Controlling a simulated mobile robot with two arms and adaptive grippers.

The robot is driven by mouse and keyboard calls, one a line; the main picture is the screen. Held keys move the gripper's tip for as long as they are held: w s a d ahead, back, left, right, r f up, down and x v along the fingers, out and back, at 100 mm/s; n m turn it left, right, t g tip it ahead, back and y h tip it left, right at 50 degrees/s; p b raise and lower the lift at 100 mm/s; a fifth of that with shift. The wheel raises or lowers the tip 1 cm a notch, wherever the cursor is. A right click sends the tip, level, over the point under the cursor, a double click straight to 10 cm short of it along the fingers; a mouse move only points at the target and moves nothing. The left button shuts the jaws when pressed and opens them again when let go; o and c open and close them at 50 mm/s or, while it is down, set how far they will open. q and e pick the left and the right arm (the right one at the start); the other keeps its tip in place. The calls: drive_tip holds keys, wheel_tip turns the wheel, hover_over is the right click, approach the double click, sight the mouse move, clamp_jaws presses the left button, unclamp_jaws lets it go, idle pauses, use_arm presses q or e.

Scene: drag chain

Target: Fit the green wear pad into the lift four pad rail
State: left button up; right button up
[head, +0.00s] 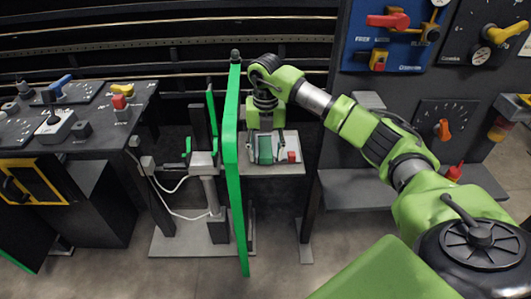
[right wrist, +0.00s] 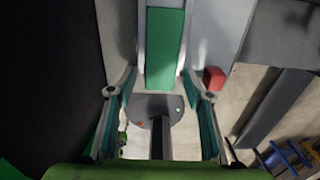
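A flat green pad (right wrist: 165,48) lies on a pale grey strip in the right wrist view, beyond my right fingertips. In the head view a dark green patch, probably this pad (head: 265,149), shows below my right gripper on a small grey shelf. My right gripper (right wrist: 160,112) is open; its two teal-lined fingers stand well apart with nothing between them. In the head view the same gripper (head: 266,160) points down at the shelf, and its fingers are small and partly hidden. I cannot tell which part is the lift four pad rail. My left gripper is not in view.
A red block (head: 292,156) sits right of the pad; it also shows in the right wrist view (right wrist: 213,78). A tall bright green panel (head: 232,140) stands close left of my right gripper.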

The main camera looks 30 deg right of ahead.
sight(266, 154)
drive_tip(key=shift+f, duration=0.1)
wheel_tip(266, 154, up, 12)
idle(0.5)
drive_tip(key=shift+d, duration=0.1)
